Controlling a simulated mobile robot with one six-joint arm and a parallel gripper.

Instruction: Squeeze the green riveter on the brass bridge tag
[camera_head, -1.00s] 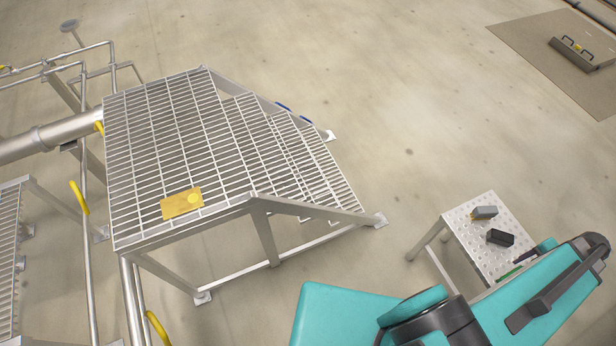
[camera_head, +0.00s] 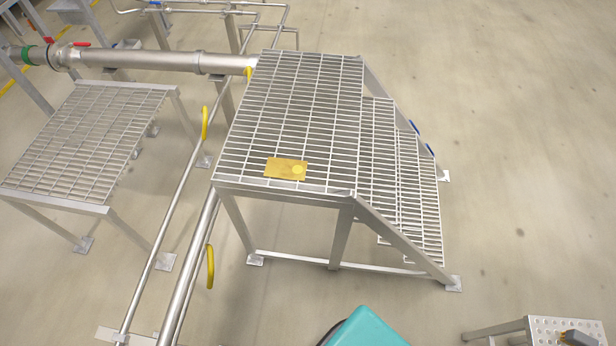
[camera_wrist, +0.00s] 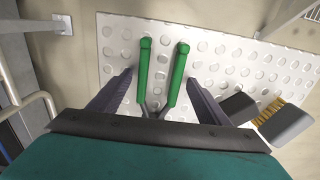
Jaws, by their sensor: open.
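A green-handled riveter (camera_wrist: 144,65) lies over a perforated metal table in the wrist view, its two handles spread in a V and pointing away. My gripper (camera_wrist: 160,82) is open, with one dark finger on each side of the handles. I cannot tell whether the fingers touch them. The riveter's head is hidden behind the gripper's body.
The perforated table (camera_head: 541,325) is at the lower right, cut off by the frame. Beside the riveter are a dark block (camera_wrist: 237,107) and a grey block with a brass-coloured bristled part (camera_wrist: 284,124). A lower grating (camera_head: 90,135) and pipes stand left. Floor right of the steps is clear.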

